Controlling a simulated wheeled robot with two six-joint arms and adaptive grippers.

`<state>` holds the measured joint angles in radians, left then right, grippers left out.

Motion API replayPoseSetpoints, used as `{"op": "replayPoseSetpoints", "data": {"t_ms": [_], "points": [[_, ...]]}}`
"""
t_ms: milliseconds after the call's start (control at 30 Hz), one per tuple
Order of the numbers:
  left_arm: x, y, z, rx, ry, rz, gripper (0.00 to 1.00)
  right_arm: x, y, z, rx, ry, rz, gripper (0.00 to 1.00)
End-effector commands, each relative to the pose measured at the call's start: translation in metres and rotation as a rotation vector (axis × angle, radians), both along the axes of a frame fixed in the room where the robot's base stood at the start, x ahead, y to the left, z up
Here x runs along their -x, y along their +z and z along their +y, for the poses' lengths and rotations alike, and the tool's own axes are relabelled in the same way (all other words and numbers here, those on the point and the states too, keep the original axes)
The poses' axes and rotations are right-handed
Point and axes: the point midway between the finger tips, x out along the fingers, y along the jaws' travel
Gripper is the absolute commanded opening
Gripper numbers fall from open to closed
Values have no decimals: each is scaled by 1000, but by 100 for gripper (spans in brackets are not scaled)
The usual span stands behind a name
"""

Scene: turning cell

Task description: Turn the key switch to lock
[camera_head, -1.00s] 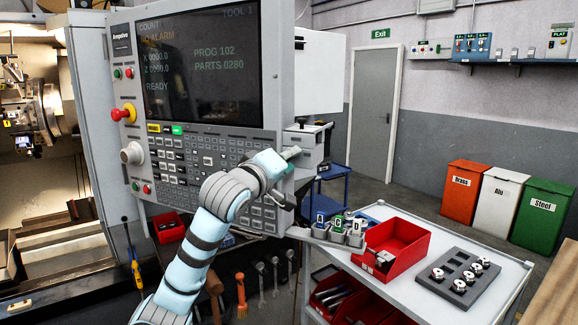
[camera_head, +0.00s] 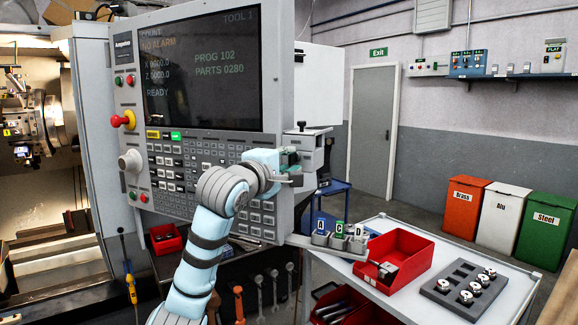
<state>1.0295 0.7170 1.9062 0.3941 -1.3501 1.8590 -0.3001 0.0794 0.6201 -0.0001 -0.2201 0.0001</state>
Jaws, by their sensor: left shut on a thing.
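The grey control panel (camera_head: 210,198) with its dark screen stands at the left middle. My left arm comes up from below in front of its keys. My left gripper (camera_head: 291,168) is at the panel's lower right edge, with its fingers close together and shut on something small. This appears to be the key of the key switch, but the gripper hides the key and switch, so I cannot tell the key's angle. My right gripper is not in view.
A red emergency button (camera_head: 123,120) sticks out at the panel's left. A trolley (camera_head: 400,306) at the lower right bears a red bin (camera_head: 412,262) and a dark holder (camera_head: 450,285) with round parts. Coloured waste bins (camera_head: 465,206) stand behind.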

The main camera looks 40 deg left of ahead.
Motion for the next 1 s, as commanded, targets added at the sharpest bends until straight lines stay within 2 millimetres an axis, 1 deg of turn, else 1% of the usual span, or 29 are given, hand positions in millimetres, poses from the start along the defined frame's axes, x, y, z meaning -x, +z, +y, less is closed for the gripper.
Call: {"op": "replayPoseSetpoints", "data": {"t_ms": [433, 467, 500, 567, 600, 867, 967, 1000], "points": [[0, -1, 0, 12, 1, 0, 0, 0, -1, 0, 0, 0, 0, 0], [0, -1, 0, 12, 1, 0, 26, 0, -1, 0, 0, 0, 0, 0], [0, -1, 0, 11, 1, 0, 33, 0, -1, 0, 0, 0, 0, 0], [0, -1, 0, 11, 1, 0, 42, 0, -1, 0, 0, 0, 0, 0], [0, -1, 0, 11, 1, 0, 45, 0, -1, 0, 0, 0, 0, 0], [0, 0, 0, 11, -1, -1, 45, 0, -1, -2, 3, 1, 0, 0], [7, 0, -1, 9, 1, -2, 45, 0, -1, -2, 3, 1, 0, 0], [14, 0, -2, 8, 2, -3, 45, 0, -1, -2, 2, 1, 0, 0]]}}
